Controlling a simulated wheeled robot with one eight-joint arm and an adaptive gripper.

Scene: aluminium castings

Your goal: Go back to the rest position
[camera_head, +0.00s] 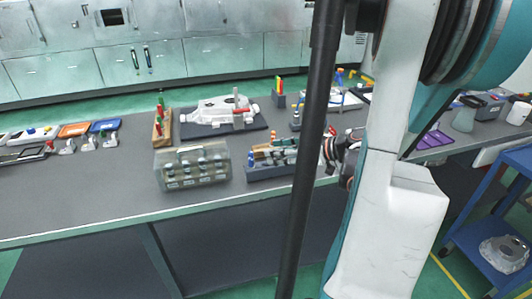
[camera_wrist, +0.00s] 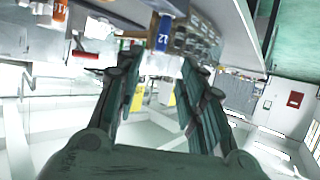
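My gripper (camera_wrist: 160,60) is open in the wrist view, with its two dark green fingers apart and nothing held between them. A blue cylinder marked L2 (camera_wrist: 163,32) shows beyond the fingertips; I cannot tell how far off it is. In the head view my gripper (camera_head: 333,150) is small and partly hidden by my arm and a black pole. It is at the right end of a grey tool holder (camera_head: 268,172) on the dark workbench (camera_head: 90,190).
A clear bin (camera_head: 192,167) stands left of the holder. Behind it, a white casting (camera_head: 212,111) lies on a dark mat. Orange (camera_head: 74,130) and blue trays are at the left. A blue trolley (camera_head: 475,245) stands at the right. The bench's front left is clear.

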